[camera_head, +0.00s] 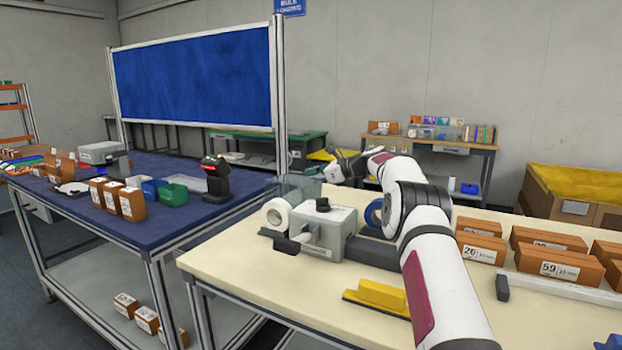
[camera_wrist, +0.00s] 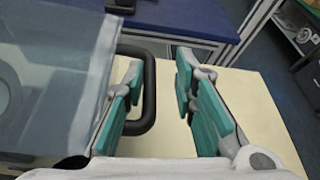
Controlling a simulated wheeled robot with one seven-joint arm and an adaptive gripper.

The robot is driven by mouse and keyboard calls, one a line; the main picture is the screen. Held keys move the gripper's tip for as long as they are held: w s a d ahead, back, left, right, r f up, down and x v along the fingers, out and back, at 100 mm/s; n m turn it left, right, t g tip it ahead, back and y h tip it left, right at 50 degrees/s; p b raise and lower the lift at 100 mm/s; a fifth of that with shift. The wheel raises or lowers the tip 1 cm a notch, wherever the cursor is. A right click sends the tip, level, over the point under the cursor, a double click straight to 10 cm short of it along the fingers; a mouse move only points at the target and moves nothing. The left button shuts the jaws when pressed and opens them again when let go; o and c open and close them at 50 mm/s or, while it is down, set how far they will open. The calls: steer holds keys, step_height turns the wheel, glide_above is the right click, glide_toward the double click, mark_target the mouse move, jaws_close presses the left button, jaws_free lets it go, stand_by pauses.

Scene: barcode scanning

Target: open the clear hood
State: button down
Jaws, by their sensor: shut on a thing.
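The clear hood (camera_head: 294,187) shows as a tinted see-through cover behind the white roll on the cream table. In the wrist view the hood (camera_wrist: 45,75) fills the left side, with a round shape visible through it. Its black loop handle (camera_wrist: 149,92) sticks out from the hood's right edge. The gripper (camera_head: 335,172) is small and partly hidden in the head view, just right of the hood.
A grey machine (camera_head: 325,232) with a white roll (camera_head: 277,216) and a blue-rimmed roll (camera_head: 375,214) stands close in front. A yellow block (camera_head: 381,294) and several brown boxes (camera_head: 546,265) lie to the right. A blue-topped table (camera_head: 150,215) is at the left.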

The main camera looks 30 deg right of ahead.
steer(key=f, duration=0.3)
steer(key=shift+s+d+f, duration=0.1)
steer(key=shift+d+f, duration=0.1)
steer(key=shift+f, duration=0.1)
steer(key=c, duration=2)
jaws_free()
steer(key=shift+o, duration=0.2)
steer(key=s+d+r+p, duration=0.3)
steer(key=s+d+r, duration=0.5)
steer(key=d, duration=0.3)
steer(key=shift+s+d+r+p, duration=0.15)
steer(key=shift+s+d+p, duration=0.2)
steer(key=shift+s+p, duration=0.05)
steer(key=v, duration=1.2)
steer(key=shift+a, duration=0.1)
